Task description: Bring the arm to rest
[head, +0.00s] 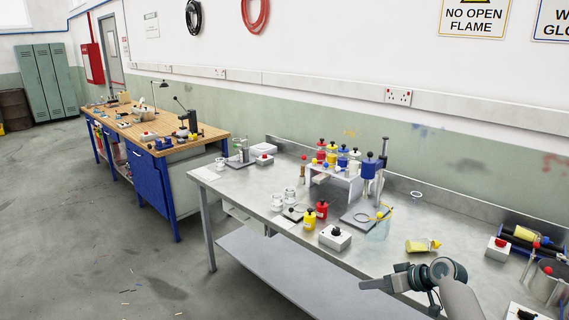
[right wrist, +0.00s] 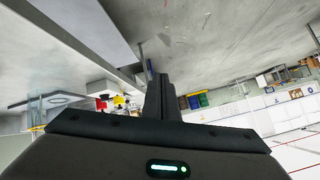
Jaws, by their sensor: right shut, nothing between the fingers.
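My right arm comes in from the bottom right of the head view. Its right gripper (head: 364,284) points left and shows in front of the steel bench's (head: 250,200) front edge. In the right wrist view its dark fingers (right wrist: 160,92) are together with nothing between them. That view is turned over, with the floor at the top. My left gripper is not in the head view. The gantry with a blue head (head: 370,168) stands upright on the bench, apart from my gripper.
A yellow bottle (head: 420,245) lies on the bench near my right arm. A white rack (head: 335,180) holds several bottles.

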